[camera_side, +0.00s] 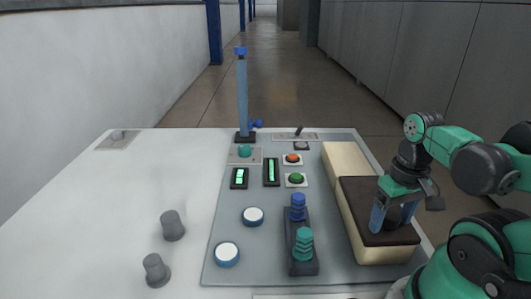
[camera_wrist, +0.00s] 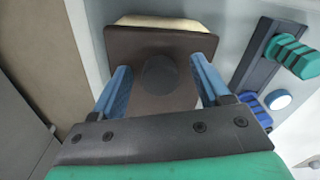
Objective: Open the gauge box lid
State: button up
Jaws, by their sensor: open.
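The gauge box (camera_side: 343,158) is a long cream block at the right of the grey panel. Its dark brown lid (camera_side: 362,205) lies flat over the near part, while the far part shows cream. In the wrist view the lid (camera_wrist: 125,45) carries a round dark knob (camera_wrist: 160,75) in its middle. My gripper (camera_side: 393,222) points down over the lid. In the wrist view its blue fingers (camera_wrist: 160,64) are open, one on each side of the knob, with gaps between. Whether the fingertips touch the lid cannot be told.
Left of the box stands a dark holder (camera_side: 303,268) with a blue ribbed piece (camera_side: 298,207) and a teal ribbed piece (camera_side: 304,244). Green (camera_side: 296,179) and orange (camera_side: 292,158) buttons lie farther back. A blue post (camera_side: 242,95) rises at the back. The left tabletop is mostly clear.

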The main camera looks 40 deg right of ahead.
jog(key=shift+c, duration=0.2)
grip_shut()
dwell(1.2)
